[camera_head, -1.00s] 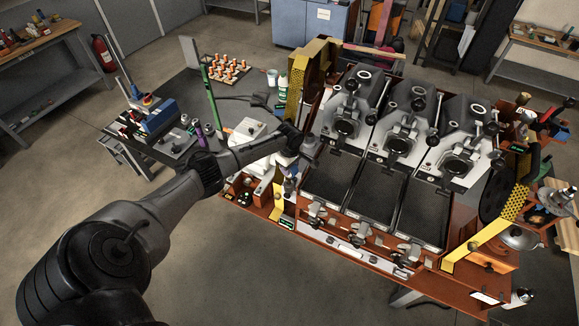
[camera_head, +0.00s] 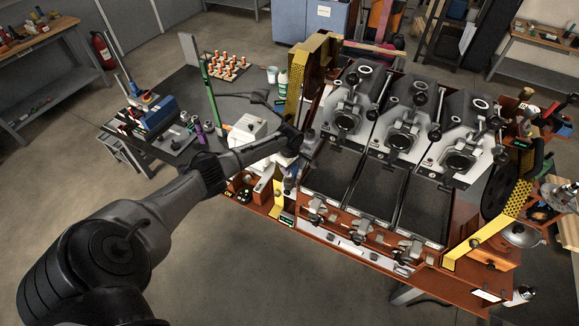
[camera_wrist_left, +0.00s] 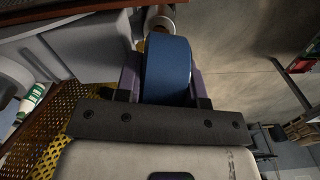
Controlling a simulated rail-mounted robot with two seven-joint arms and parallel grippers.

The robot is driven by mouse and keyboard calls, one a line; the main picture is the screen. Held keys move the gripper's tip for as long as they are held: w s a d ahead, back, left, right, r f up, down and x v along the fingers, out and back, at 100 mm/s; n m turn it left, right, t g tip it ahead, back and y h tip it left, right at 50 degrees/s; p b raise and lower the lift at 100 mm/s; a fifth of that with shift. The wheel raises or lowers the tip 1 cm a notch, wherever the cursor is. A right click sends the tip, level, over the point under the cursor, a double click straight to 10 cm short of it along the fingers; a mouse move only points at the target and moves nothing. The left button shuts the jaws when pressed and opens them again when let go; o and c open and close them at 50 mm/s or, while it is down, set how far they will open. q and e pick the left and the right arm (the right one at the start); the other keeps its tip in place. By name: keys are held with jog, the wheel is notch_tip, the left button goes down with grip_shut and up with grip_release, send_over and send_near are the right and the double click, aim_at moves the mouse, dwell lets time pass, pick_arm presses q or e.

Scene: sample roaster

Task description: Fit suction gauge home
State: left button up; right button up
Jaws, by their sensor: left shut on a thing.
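My left gripper (camera_head: 289,176) hangs from the wrist at the left side of the roaster, beside the yellow guard, and is small and partly hidden by my arm in the head view. In the left wrist view the gripper (camera_wrist_left: 163,84) is shut on a blue, rounded thing that I take to be the suction gauge (camera_wrist_left: 168,66). The gauge's dial face is not visible. A pale round fitting (camera_wrist_left: 160,17) shows just beyond the gauge; I cannot tell whether they touch. My right gripper is not in view.
The roaster has three dark trays (camera_head: 375,192) under its drums. A yellow perforated guard (camera_head: 307,72) rises close behind my left wrist, and shows in the wrist view (camera_wrist_left: 45,140). A grey table (camera_head: 185,85) with a blue box (camera_head: 160,117) and bottles stands at left.

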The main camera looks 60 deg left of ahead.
pick_arm(q)
jog(key=shift+f+b, duration=0.4)
jog(key=shift+f, duration=0.4)
jog(key=o, duration=1.1)
jog(key=shift+s+f, duration=0.1)
notch_tip(320, 180, up, 14)
jog(key=shift+f+b, duration=0.25)
jog(key=shift+b, duration=0.2)
jog(key=shift+r, duration=0.3)
